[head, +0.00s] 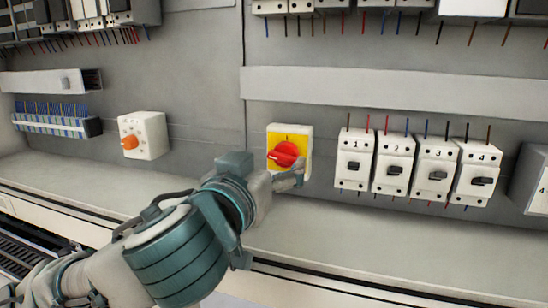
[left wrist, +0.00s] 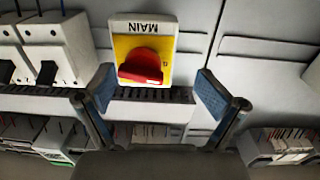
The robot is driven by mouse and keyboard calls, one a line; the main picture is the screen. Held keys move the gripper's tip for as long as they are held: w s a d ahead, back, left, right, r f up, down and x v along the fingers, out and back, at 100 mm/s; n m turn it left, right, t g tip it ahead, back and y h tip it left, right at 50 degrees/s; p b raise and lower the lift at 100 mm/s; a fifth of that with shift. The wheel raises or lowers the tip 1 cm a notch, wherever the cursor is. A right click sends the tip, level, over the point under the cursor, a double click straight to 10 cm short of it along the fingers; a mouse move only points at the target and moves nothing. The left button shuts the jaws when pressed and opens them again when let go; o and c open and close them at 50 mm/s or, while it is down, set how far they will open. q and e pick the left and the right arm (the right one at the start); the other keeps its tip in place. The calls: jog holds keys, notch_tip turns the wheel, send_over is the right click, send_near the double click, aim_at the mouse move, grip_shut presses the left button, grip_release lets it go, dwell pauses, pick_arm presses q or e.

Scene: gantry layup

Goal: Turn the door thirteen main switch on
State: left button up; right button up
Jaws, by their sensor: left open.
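The main switch (head: 289,148) is a white box with a yellow plate and a red rotary knob (head: 286,154), mounted on the grey panel. In the left wrist view the switch (left wrist: 143,47) reads MAIN upside down, and its red knob (left wrist: 141,67) lies nearly crosswise, slightly tilted. My left gripper (head: 288,178) is at the lower edge of the switch in the head view. In the left wrist view its two blue-padded fingers (left wrist: 155,92) are spread wide, with the knob ahead between them and nothing held. My right gripper is not in view.
Several numbered breakers (head: 354,160) stand right of the switch. A white box with an orange knob (head: 144,135) and a blue terminal strip (head: 52,119) are to the left. A grey duct (head: 400,92) runs above; a ledge (head: 380,245) lies below.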

pick_arm(q)
jog(key=shift+w+a, duration=0.35)
jog(key=shift+w, duration=0.1)
jog(key=shift+o, duration=0.7)
jog(key=shift+s+d+r+y, duration=0.1)
jog(key=shift+s+d+y, duration=0.05)
jog(key=shift+y, duration=0.15)
jog(key=d, duration=0.1)
jog(key=s+d, duration=0.1)
jog(key=d, duration=0.1)
jog(key=c, duration=1.3)
jog(key=shift+w+a, duration=0.15)
jog(key=shift+a, duration=0.2)
jog(key=shift+m, duration=0.3)
jog(key=m, duration=1.6)
jog(key=shift+f, duration=0.25)
jog(key=shift+m, duration=0.5)
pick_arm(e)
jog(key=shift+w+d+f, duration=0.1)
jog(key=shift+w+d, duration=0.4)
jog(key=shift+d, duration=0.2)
